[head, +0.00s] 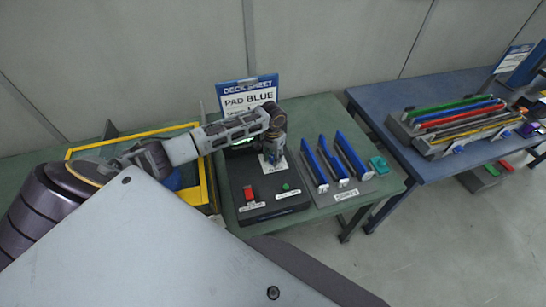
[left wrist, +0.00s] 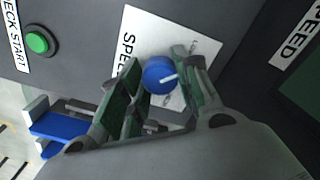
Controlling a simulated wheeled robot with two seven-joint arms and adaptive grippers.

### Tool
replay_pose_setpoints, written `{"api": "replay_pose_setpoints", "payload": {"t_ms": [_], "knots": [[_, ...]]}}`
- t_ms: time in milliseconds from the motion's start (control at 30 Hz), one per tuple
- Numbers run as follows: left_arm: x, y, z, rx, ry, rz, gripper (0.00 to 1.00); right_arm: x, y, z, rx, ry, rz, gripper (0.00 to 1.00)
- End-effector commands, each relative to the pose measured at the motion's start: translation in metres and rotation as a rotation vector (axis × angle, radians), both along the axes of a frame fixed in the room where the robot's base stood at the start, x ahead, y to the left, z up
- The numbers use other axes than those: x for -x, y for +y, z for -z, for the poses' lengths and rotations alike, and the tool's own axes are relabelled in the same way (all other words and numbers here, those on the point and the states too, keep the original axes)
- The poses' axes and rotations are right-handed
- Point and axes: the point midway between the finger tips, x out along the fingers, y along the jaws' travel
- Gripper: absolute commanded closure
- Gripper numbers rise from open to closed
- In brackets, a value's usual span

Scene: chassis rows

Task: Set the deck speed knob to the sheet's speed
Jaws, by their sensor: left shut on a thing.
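The blue speed knob (left wrist: 158,76) with a white pointer line sits on a white dial plate (left wrist: 146,28) marked SPEED. In the left wrist view the pointer runs right and slightly up; the dial marks are too small to read. My left gripper (left wrist: 160,70) is shut on the knob, one finger on each side. In the head view my left gripper (head: 273,150) hides the knob on the dark deck (head: 237,181). The deck sheet (head: 247,92) stands behind and reads PAD BLUE; my arm covers its lower part. My right gripper is not in view.
The deck has a red switch (head: 249,194) and a green button (head: 285,187). Blue pads (head: 330,158) stand in a rack to the right, beside a teal piece (head: 379,165). A yellow-edged tray (head: 204,180) lies left. A blue table (head: 375,101) with coloured bars stands further right.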

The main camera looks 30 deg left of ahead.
Motion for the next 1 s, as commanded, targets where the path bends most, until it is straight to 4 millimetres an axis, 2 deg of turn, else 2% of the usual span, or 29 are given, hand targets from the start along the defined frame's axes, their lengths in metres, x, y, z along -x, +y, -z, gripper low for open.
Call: {"api": "replay_pose_setpoints", "payload": {"t_ms": [400, 967, 1000], "knots": [[-0.0006, 0.0002, -0.0007, 0.001, -0.002, -0.239, 0.92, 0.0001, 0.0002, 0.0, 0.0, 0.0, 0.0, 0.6], [-0.0009, 0.0006, -0.0009, -0.001, -0.003, -0.278, 0.92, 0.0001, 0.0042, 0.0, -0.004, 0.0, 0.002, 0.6], [-0.0009, 0.0006, -0.0009, -0.001, -0.003, -0.278, 0.64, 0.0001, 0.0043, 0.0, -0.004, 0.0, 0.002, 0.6]]}}
